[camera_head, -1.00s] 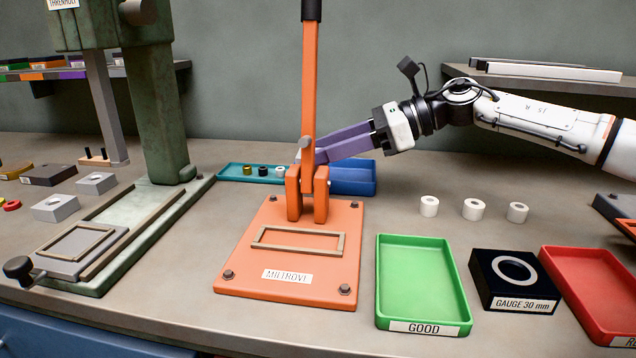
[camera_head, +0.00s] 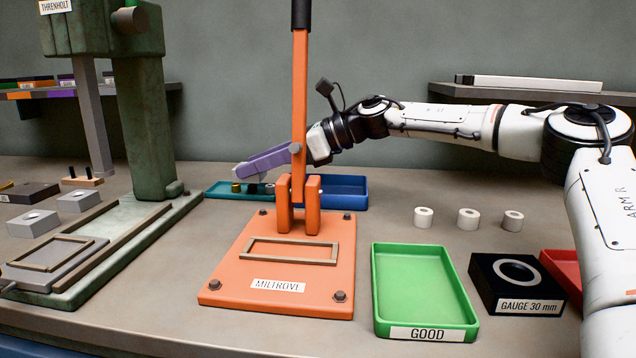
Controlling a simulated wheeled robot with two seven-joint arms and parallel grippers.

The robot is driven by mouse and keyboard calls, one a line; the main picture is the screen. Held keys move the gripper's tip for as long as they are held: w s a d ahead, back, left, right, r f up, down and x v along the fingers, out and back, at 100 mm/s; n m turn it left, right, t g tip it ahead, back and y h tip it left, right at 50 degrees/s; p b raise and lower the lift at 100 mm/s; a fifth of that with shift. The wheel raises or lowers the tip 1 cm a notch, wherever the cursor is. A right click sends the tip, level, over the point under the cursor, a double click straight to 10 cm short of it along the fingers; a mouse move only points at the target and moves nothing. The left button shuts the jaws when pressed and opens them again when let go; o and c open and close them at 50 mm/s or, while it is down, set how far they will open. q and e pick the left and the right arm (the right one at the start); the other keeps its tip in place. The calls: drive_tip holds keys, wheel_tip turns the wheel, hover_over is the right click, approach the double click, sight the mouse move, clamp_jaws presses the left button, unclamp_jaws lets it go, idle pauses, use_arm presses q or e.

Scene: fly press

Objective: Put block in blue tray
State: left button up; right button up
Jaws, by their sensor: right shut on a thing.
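The blue tray (camera_head: 352,193) stands on the bench behind the orange press; its left part is hidden by the press. It looks empty where I see inside. My right gripper (camera_head: 240,174), with purple fingers, reaches behind the orange lever, its tips above the left end of a teal tray (camera_head: 217,190). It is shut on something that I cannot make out. Small brass (camera_head: 236,187), black (camera_head: 252,188) and grey (camera_head: 269,188) pieces show at the teal tray, just below the fingers. My left gripper is out of view.
The orange press (camera_head: 220,284) with its upright lever (camera_head: 299,110) stands in the middle. A green press (camera_head: 150,130) stands left. A green GOOD tray (camera_head: 377,290), black gauge (camera_head: 485,290), red tray (camera_head: 562,268) and three white rings (camera_head: 468,218) are at right.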

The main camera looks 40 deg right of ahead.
drive_tip(key=s+d, duration=0.2)
drive_tip(key=d, duration=0.1)
drive_tip(key=s+d, duration=0.5)
drive_tip(key=shift+d, duration=0.35)
drive_tip(key=shift+s+d, duration=0.1)
drive_tip(key=shift+d, duration=0.05)
drive_tip(key=shift+f+b, duration=0.3)
drive_tip(key=shift+f, duration=0.1)
wheel_tip(320, 180, down, 2)
drive_tip(key=shift+f+b, duration=0.25)
drive_tip(key=shift+b, duration=0.15)
drive_tip(key=shift+f, duration=0.15)
drive_tip(key=o, duration=0.7)
drive_tip(key=shift+f, duration=0.15)
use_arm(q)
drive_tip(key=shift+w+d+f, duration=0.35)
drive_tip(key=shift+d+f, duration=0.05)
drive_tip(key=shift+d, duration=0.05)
use_arm(e)
drive_tip(key=shift+o, duration=1)
